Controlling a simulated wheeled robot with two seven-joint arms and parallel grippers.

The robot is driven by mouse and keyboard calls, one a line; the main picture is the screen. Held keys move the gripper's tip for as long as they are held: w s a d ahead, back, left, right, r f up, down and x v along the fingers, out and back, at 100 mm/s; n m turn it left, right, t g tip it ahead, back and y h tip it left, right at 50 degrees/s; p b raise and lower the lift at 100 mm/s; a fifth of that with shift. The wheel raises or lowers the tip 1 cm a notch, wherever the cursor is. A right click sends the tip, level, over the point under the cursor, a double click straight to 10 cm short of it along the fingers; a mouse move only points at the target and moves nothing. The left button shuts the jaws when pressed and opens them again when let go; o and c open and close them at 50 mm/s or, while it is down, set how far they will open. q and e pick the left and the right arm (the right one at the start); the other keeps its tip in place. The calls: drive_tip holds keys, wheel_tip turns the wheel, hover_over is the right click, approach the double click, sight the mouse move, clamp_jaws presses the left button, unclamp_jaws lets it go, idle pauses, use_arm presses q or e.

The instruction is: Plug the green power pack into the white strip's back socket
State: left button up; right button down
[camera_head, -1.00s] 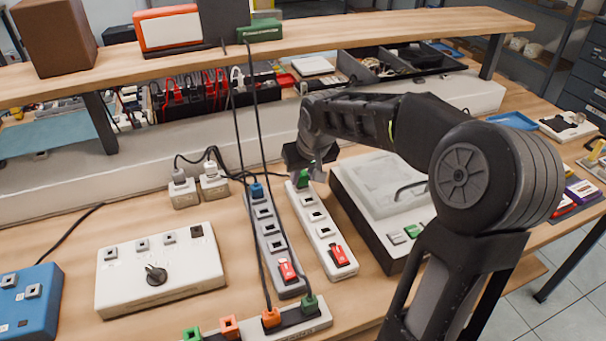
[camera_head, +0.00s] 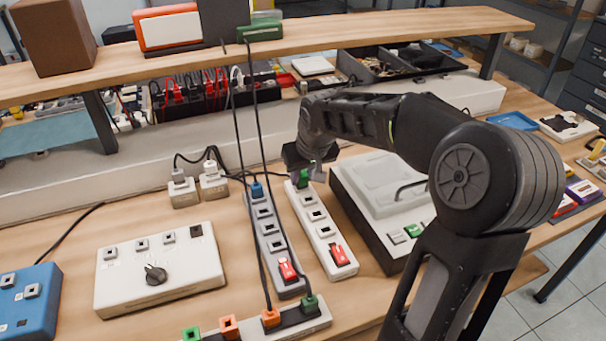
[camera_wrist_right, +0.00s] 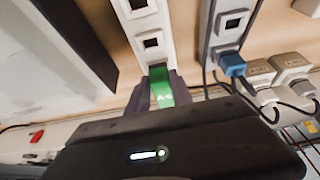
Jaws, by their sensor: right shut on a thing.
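The white strip (camera_head: 321,231) lies on the bench with a row of sockets and a red switch at its near end. The green power pack (camera_head: 303,180) is at the strip's back end; it also shows in the right wrist view (camera_wrist_right: 161,88). My right gripper (camera_head: 307,173) is shut on the green pack, its dark fingers on either side of it in the wrist view. The pack's front meets the strip's last socket area. I cannot tell how deep it sits, as the socket beneath is hidden. My left gripper is not in view.
A grey strip (camera_head: 268,235) with a blue plug (camera_head: 257,190) runs close on the left. A white-lidded device (camera_head: 378,190) stands close on the right. Black cables hang from the shelf (camera_head: 200,62) past the grey strip to the front strip (camera_head: 315,319).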

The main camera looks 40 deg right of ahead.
drive_tip(key=c, duration=1.1)
unclamp_jaws()
drive_tip(key=shift+o, duration=0.2)
drive_tip(key=shift+r, duration=0.1)
drive_tip(key=v, duration=0.7)
drive_tip(key=shift+s+r, duration=0.2)
drive_tip(key=shift+r, duration=0.1)
drive_tip(key=shift+a, duration=0.1)
wheel_tip(320, 180, up, 6)
drive_tip(key=p, duration=0.4)
drive_tip(key=shift+p, duration=0.35)
